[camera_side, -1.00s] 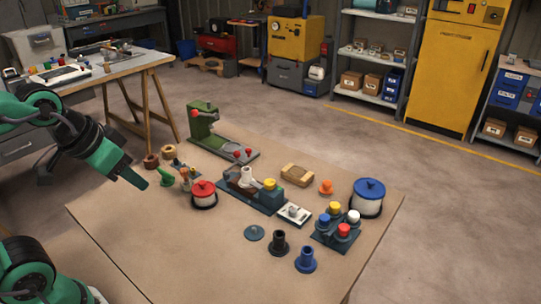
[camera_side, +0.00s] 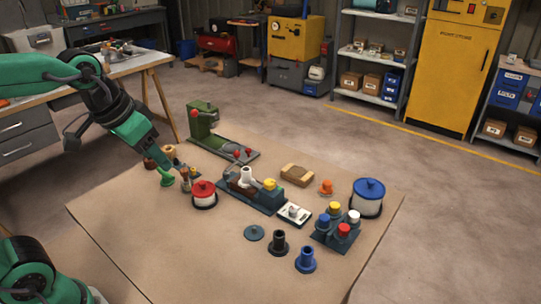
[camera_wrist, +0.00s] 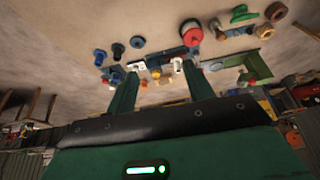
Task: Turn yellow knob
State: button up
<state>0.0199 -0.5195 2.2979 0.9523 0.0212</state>
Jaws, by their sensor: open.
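One yellow knob (camera_side: 335,207) stands on a dark knob block (camera_side: 337,234) with blue, white and red knobs, at the right of the board. A second yellow cap (camera_side: 270,184) sits on a dark fixture (camera_side: 240,195) beside a white part, near the middle. My gripper (camera_side: 156,162) is above the board's far left edge, well left of both yellow pieces. In the wrist view my gripper (camera_wrist: 160,88) has its two fingers spread and empty. The board's parts look small beyond the fingers there, and I cannot tell which yellow piece is which.
A red-lidded pot (camera_side: 203,189) and a green part (camera_side: 166,177) stand near my gripper. A green machine (camera_side: 204,121) is behind. A blue-lidded pot (camera_side: 369,195), black flanged part (camera_side: 280,242) and blue flanged part (camera_side: 305,259) stand farther right. The board's front left is clear.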

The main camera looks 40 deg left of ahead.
jog(key=w+d+g, duration=0.1)
jog(key=w, duration=0.7)
jog(key=m+g, duration=0.3)
jog(key=g, duration=0.1)
send_over(270, 182)
notch_tip(270, 182, down, 12)
jog(key=shift+f, duration=0.25)
jog(key=shift+f, duration=3.9)
jog(key=c, duration=1)
